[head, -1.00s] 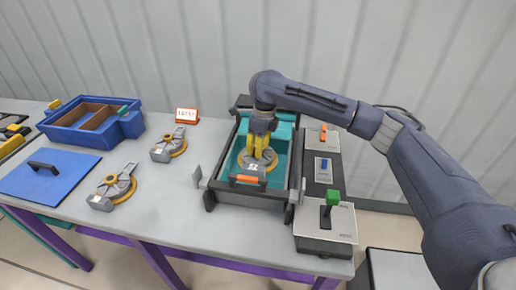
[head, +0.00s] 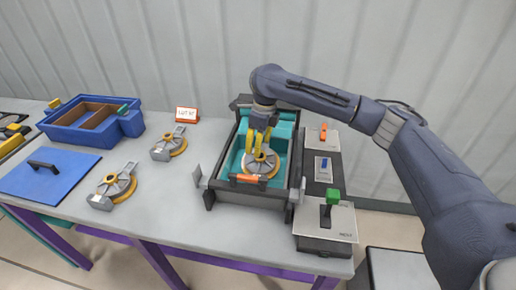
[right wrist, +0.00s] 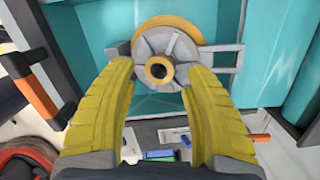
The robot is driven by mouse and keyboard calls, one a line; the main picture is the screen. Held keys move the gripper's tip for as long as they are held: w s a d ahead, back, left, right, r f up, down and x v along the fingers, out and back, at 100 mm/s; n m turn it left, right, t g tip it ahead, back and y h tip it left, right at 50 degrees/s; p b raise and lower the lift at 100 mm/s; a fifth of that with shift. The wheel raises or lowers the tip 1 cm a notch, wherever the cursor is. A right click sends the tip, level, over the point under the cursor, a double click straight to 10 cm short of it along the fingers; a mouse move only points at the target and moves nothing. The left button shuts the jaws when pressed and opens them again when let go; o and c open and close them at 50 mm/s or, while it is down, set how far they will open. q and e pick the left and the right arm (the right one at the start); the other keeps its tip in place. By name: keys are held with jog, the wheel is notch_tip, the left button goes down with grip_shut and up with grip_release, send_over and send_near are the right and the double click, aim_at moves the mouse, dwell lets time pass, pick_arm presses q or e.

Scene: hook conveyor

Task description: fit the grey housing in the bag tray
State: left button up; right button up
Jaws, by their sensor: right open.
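A grey housing with a yellow rim (head: 262,166) lies inside the teal-lined bag tray (head: 283,132), near its front end. It fills the upper middle of the right wrist view (right wrist: 146,45), showing its round hub and a side bracket. My right gripper (head: 259,146) is over the housing in the head view. Its two yellow fingers stand apart in the right wrist view (right wrist: 160,78), one to each side of the hub, with nothing clamped between them. Whether the housing sits fully flat in the tray is hard to tell. My left gripper is not in view.
Two similar housings lie on the table, one in front (head: 113,187) and one behind (head: 169,146). A blue box (head: 75,130) and a blue lid (head: 50,176) are at the left. A green-handled box (head: 326,225) stands right of the tray.

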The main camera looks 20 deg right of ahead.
aim_at(262, 156)
notch_tip(262, 156, up, 10)
jog(key=d, duration=0.1)
jog(key=shift+s+r, duration=0.25)
jog(key=shift+s, duration=0.15)
